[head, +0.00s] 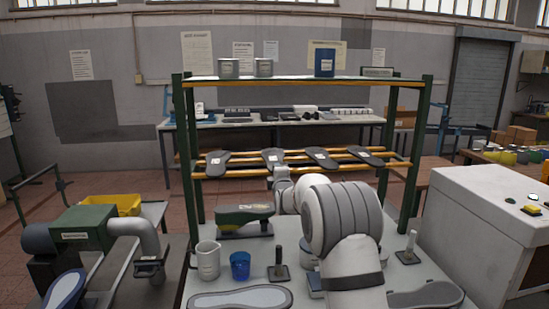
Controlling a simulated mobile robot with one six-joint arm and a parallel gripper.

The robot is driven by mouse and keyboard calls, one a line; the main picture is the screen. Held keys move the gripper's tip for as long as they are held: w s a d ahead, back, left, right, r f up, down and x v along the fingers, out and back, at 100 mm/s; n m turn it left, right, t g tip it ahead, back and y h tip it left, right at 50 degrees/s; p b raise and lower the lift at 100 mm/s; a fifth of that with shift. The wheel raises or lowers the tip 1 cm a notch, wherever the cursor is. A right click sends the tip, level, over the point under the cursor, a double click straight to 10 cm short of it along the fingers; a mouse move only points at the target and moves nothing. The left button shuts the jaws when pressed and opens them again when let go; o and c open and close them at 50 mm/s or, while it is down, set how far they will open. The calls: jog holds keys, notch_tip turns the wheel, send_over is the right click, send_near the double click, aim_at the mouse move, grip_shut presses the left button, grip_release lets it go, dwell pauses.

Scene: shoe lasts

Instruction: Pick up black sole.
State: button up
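Several black soles lie side by side on the yellow rails of the green-framed rack. One is at the left (212,163), one left of centre (272,157), one right of centre (320,158) and one at the right (364,155). Some carry small white labels. My grey-white arm reaches from the front toward the rack. Its end, with my gripper (279,170), is at the near end of the left-of-centre sole. The fingers are too small and partly hidden by my arm, so I cannot tell whether they are open or touch the sole.
The rack's top shelf (290,78) and green posts (189,150) surround the soles. A white cabinet (480,235) stands right.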

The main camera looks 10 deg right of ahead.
jog(key=shift+c, duration=0.4)
grip_shut()
jog(key=shift+r, duration=0.1)
notch_tip(320, 180, up, 10)
jog(key=b, duration=0.1)
jog(key=shift+b, duration=0.3)
dwell(0.7)
